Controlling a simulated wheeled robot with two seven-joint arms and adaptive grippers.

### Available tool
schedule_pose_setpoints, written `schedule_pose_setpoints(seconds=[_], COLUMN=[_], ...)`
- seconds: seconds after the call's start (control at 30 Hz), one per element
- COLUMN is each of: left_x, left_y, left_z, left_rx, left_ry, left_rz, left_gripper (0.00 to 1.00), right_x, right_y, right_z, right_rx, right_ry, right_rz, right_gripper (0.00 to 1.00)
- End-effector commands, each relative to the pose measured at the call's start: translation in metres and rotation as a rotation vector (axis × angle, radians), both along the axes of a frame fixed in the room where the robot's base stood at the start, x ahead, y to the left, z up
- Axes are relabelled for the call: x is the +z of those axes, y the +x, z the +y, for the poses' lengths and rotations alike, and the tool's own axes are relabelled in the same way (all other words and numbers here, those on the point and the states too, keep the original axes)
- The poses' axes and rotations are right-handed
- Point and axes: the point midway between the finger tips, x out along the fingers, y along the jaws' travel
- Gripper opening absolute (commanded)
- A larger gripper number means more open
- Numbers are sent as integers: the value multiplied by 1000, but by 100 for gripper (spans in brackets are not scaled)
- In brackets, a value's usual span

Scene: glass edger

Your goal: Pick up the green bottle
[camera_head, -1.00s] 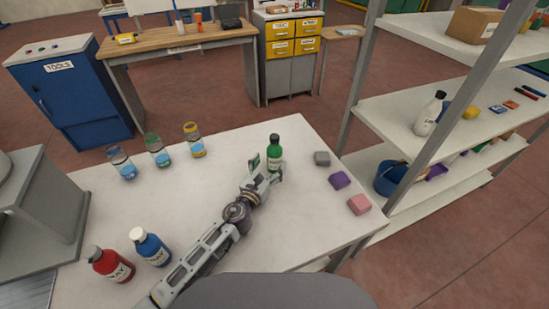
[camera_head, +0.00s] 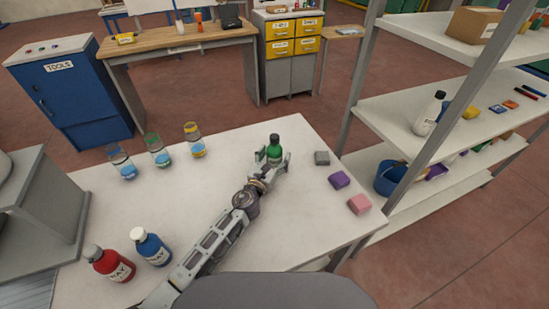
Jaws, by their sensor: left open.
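The green bottle (camera_head: 274,147) stands upright near the far edge of the white table, with a dark green cap. My left gripper (camera_head: 272,160) is open at the bottle, with one finger on its left side and the other on its right side. The fingers partly cover the lower part of the bottle. I cannot tell whether either finger touches it. My right gripper is not in view.
On the white table (camera_head: 310,220) stand a red bottle (camera_head: 110,264), a blue bottle (camera_head: 151,247) and three jars (camera_head: 158,150) at the left. Grey (camera_head: 322,158), purple (camera_head: 339,180) and pink (camera_head: 359,204) blocks lie to the right. A shelf rack (camera_head: 420,120) stands beyond the table's right edge.

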Motion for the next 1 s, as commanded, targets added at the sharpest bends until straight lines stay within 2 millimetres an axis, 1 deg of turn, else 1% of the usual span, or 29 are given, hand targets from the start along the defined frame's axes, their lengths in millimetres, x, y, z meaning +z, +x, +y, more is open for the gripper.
schedule_pose_setpoints(seconds=[0.13,0.6,0.63,0.67,1.0], left_x=[0,0,1,1,4], left_y=[0,0,0,0,0], left_z=[0,0,0,0,0], left_rx=[0,0,0,0,0], left_ry=[0,0,-1,-1,0], left_rz=[0,0,-2,-2,-2], left_gripper=[76,16,14,8,8], right_x=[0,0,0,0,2], right_y=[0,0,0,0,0], right_z=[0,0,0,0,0], right_rx=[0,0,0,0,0], right_ry=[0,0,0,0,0], right_rz=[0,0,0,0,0], right_gripper=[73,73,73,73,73])
